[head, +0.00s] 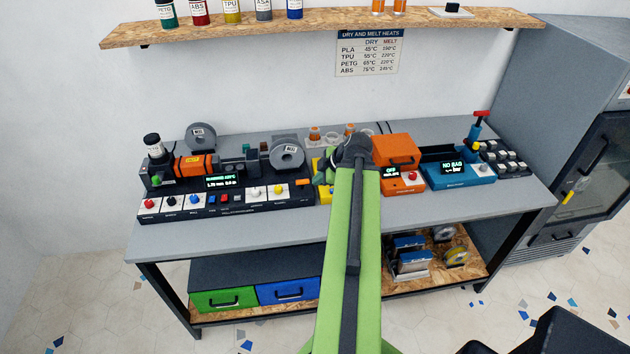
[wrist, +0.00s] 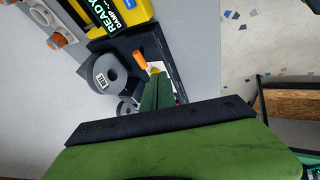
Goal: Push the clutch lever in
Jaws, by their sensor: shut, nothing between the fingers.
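An orange lever-like piece, which looks like the clutch lever (head: 303,182), sits at the right end of the long black machine (head: 225,195), beside a grey spool (head: 288,152). It also shows in the wrist view (wrist: 139,58), just above and left of my fingertips. My gripper (wrist: 154,76) is shut and empty, its green fingers over the machine's end, close to the orange piece and a white switch panel with a yellow knob. I cannot tell if it touches anything. In the head view my gripper (head: 324,177) is partly hidden by my wrist.
A yellow dryer with a lit READY display (wrist: 118,28) stands beside the machine. An orange box (head: 397,150) and a blue sealer (head: 458,172) stand further right on the grey bench (head: 250,237). The bench's front strip is clear.

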